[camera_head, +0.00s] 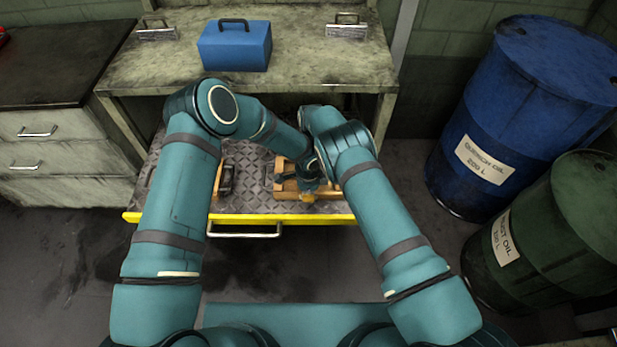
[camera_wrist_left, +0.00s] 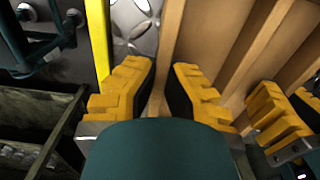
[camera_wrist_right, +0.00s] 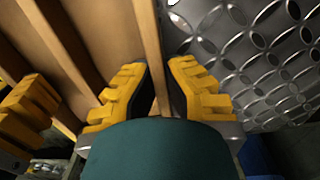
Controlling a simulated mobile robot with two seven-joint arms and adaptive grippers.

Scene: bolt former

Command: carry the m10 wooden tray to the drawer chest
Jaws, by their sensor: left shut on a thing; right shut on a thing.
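A wooden tray (camera_head: 286,187) with several slats or dividers sits at the front right of the open drawer, partly hidden by my arms. No size mark can be read on it. My left gripper (camera_wrist_left: 160,97) is shut on one thin wooden wall of the tray (camera_wrist_left: 225,60). My right gripper (camera_wrist_right: 158,97) is shut on another wall of the same tray (camera_wrist_right: 100,40). The two grippers are close together, and each shows at the edge of the other's wrist view. A pale drawer chest (camera_head: 60,150) with a dark top stands at the left.
The metal drawer (camera_head: 250,160) has a diamond-plate floor and yellow front edge (camera_head: 245,218). Another wooden piece (camera_head: 227,178) lies to the left in it. The bench (camera_head: 290,65) above bears a blue toolbox (camera_head: 235,50). A blue barrel (camera_head: 500,110) and green barrel (camera_head: 550,235) stand right.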

